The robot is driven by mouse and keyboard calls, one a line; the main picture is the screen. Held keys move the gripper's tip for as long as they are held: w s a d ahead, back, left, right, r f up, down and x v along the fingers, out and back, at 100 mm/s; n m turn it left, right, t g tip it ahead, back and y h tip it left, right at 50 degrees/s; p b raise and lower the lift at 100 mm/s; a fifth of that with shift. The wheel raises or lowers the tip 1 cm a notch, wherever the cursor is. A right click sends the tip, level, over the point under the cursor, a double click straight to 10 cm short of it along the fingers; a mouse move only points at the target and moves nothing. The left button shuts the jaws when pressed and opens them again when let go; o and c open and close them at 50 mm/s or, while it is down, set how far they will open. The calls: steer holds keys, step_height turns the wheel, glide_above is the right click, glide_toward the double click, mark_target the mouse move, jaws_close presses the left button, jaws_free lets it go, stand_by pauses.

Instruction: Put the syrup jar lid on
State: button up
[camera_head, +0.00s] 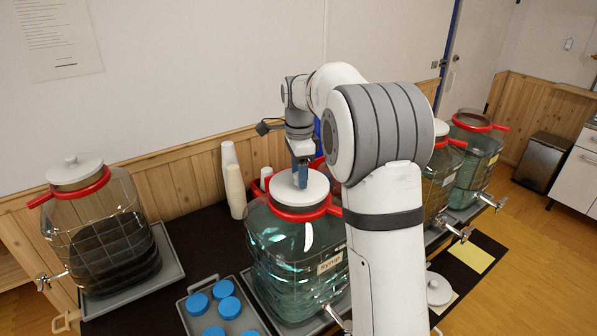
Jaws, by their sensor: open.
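The syrup jar (290,255) is a glass jar with bluish-green contents, a red collar and a label reading "syrup", in the middle of the view. A white round lid (283,194) lies over its mouth, looking level within the red collar; I cannot tell whether it is fully seated. My gripper (301,181) is open and points down at the middle of this lid, with its blue fingertips at the knob. The knob is mostly hidden by the fingers. My arm hides the right side of the jar.
A lidded jar (100,240) with dark contents stands at left. More jars stand at right; the farthest (478,160) looks lidless. Another white lid (438,290) lies at lower right. A grey tray (190,297) holds several blue caps. Paper cups (234,185) stand behind the syrup jar.

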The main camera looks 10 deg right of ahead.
step_height(320, 180, up, 8)
steer(key=shift+f+b, duration=0.15)
steer(key=shift+b, duration=0.35)
stand_by(0.6)
steer(key=shift+s, duration=0.25)
steer(key=s+f+n+t+b, duration=0.1)
steer(key=s+f+n, duration=0.3)
steer(key=s, duration=0.6)
steer(key=s+f+n+t+b, duration=0.1)
steer(key=s+f+n, duration=0.3)
steer(key=s+n, duration=0.4)
steer(key=s+f+n+t, duration=0.1)
steer(key=s+f+n, duration=0.3)
steer(key=s, duration=0.9)
steer(key=shift+s+a+n+b, duration=0.35)
steer(key=shift+a+n+b, duration=0.1)
steer(key=shift+n, duration=0.45)
